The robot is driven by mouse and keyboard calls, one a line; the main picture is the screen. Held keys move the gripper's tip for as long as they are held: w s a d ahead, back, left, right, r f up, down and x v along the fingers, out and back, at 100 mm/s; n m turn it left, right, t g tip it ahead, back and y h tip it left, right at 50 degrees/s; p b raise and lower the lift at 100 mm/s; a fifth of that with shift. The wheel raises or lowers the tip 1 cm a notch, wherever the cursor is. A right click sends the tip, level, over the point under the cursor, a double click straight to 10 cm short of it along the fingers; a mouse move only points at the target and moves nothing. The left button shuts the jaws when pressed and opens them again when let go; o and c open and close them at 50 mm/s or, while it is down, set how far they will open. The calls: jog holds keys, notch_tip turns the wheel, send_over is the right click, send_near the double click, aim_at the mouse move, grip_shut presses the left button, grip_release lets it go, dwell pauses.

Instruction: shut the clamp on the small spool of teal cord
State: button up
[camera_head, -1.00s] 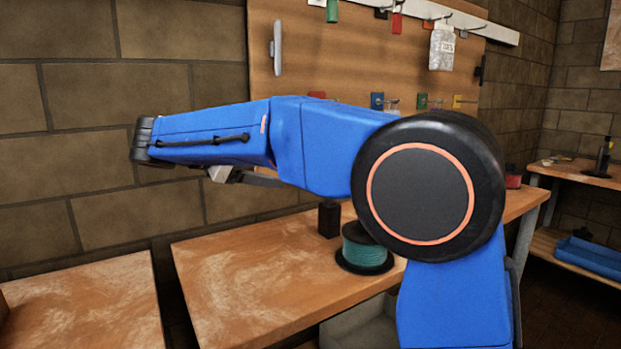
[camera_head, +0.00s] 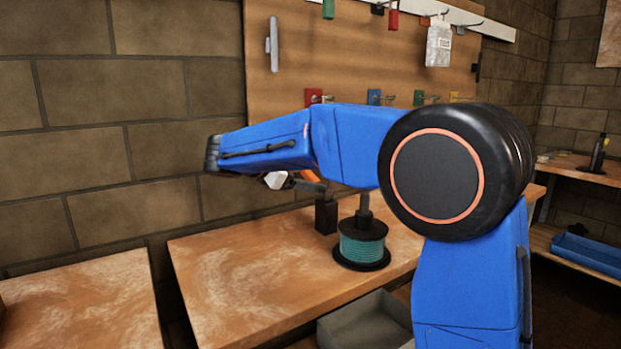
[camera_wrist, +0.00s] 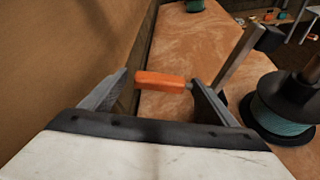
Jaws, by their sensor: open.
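The spool of teal cord (camera_head: 361,250) has black flanges and stands on the bench, with a dark post rising from its top. It also shows at the right of the wrist view (camera_wrist: 284,122). A dark block (camera_head: 326,216) stands left of it; it looks like the clamp's base. The clamp's orange handle (camera_wrist: 160,80) lies crosswise between the fingers of my gripper (camera_wrist: 160,77), which is open. Whether a finger touches the handle I cannot tell. A grey bar (camera_wrist: 238,55) with a black block at its end shows right of the fingers. My arm partly hides the clamp in the head view.
The wooden bench (camera_head: 235,285) has bare room left of the spool. A pegboard (camera_head: 350,60) with hooks and tags stands behind it against the brick wall. A grey bin (camera_head: 362,325) is below the bench's front edge. Another teal object (camera_wrist: 194,5) stands farther along the bench.

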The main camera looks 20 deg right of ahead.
aim_at(328, 188)
jog(key=shift+x, duration=0.95)
jog(key=c, duration=1.5)
jog(key=shift+s+d+r+m+t, duration=0.15)
jog(key=shift+s+r+m+t, duration=0.3)
jog(key=shift+r+m, duration=0.25)
jog(key=shift+s+d+r+m+t, duration=0.1)
jog(key=shift+s+r+m+t, duration=0.3)
jog(key=shift+r+m+t, duration=0.25)
jog(key=s+m, duration=0.1)
jog(key=s+r+m+t, duration=0.1)
jog(key=shift+d+r+m, duration=0.35)
jog(key=m, duration=0.1)
jog(key=s+t, duration=0.1)
jog(key=s+r+m, duration=0.1)
jog(key=shift+s+d+m+t, duration=0.15)
jog(key=shift+d+m+t, duration=0.15)
jog(key=shift+d, duration=0.05)
jog(key=shift+s+d+r+m+t+h, duration=0.1)
jog(key=shift+s+d+m+t+h, duration=0.2)
jog(key=shift+s+m, duration=0.35)
jog(key=shift+s+d+m+t+h, duration=0.1)
jog(key=shift+s+m+h, duration=0.35)
jog(key=shift+m, duration=0.3)
